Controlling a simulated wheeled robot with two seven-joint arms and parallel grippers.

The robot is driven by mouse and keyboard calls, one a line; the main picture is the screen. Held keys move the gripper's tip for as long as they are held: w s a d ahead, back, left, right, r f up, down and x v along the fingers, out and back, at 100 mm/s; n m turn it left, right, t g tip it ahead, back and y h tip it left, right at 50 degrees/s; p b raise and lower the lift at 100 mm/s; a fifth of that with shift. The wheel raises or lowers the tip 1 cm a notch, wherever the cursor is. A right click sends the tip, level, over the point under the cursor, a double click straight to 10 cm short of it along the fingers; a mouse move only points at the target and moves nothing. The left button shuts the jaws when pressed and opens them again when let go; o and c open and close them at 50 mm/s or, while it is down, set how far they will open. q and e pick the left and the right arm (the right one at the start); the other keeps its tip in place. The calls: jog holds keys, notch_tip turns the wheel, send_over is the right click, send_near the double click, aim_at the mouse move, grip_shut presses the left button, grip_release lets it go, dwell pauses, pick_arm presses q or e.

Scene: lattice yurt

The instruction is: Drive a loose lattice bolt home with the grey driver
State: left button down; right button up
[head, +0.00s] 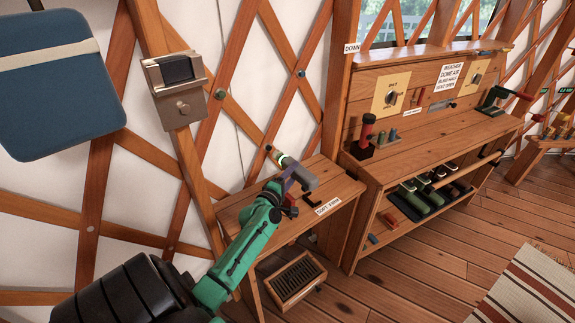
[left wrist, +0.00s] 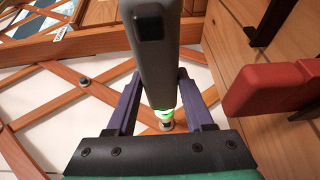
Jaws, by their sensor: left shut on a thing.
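My left gripper (head: 288,180) is shut on the grey driver (head: 305,181), above the small wooden side table. The left wrist view shows the driver's grey body (left wrist: 155,60) between the fingers, with a lit green ring and a pale tip pointing away toward the wall. In the head view the tip points up and left at the lattice; I cannot tell whether it touches anything. Which is loose I cannot tell. My right gripper is not in view.
The side table (head: 345,190) carries a label and dark hooks; a slotted crate (head: 295,278) is beneath it. A workbench (head: 430,130) stands to the right. A metal box (head: 175,90) and blue panel (head: 58,85) hang left. A red block (left wrist: 275,90) is close beside the driver.

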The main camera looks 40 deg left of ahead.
pick_arm(q)
jog(key=shift+s+d+r+p, duration=0.1)
jog(key=shift+d+r+p, duration=0.15)
jog(key=shift+d, duration=0.45)
jog(key=shift+d+f, duration=0.1)
jog(key=shift+f, duration=0.05)
jog(key=shift+d, duration=0.15)
jog(key=s+d+p, duration=0.2)
jog(key=d+p, duration=0.2)
jog(key=d, duration=0.5)
jog(key=shift+d+p, duration=0.3)
jog(key=shift+p, duration=0.1)
